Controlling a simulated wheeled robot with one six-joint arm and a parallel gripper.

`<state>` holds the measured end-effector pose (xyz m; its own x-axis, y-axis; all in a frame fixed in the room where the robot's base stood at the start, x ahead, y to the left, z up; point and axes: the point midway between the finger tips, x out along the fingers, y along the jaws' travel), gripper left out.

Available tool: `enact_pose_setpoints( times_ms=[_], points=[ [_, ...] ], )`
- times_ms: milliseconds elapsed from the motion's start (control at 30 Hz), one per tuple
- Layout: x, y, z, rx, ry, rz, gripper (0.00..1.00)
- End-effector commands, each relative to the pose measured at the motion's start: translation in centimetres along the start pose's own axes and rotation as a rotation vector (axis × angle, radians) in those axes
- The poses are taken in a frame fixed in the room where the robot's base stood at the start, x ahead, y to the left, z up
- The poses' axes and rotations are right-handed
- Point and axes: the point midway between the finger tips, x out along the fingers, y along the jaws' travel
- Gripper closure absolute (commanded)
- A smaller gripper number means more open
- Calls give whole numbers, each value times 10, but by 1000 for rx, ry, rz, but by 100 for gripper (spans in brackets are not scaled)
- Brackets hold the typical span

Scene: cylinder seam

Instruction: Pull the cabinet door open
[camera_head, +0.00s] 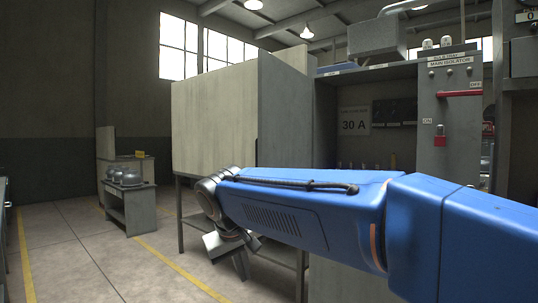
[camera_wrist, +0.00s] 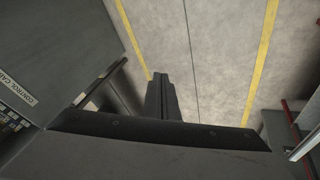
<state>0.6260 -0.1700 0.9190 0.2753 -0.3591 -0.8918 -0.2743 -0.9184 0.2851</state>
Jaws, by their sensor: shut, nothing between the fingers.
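A large cabinet (camera_head: 215,110) with pale beige panels stands on legs in the middle of the head view. A darker grey panel (camera_head: 285,105) meets its right edge; I cannot tell which panel is the door, or whether it is ajar. A small dark upright strip, perhaps a handle, shows near that edge, just above my arm. My gripper (camera_head: 238,258) is low in front of the cabinet's legs, below the panels. In the wrist view its fingers (camera_wrist: 162,95) are together and empty, over bare floor. A grey panel with a partly cut-off "CONTROL CAB" label (camera_wrist: 15,88) is at left.
A low bench (camera_head: 131,205) with rounded metal items is at left. Floor with yellow lines is clear between bench and cabinet.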

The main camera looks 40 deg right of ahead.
Motion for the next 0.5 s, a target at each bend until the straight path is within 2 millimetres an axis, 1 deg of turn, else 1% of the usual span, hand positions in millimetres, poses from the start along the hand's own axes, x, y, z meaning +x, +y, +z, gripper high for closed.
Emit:
enact_pose_setpoints(
  times_ms=[33, 100, 200, 500],
  points=[
    [3, -6, 15, -11, 4, -29, 100],
    [7, -14, 30, -23, 6, -64, 100],
    [11, -24, 47, -35, 12, -106, 100],
    [16, -46, 84, -40, 33, -218, 100]
  ],
)
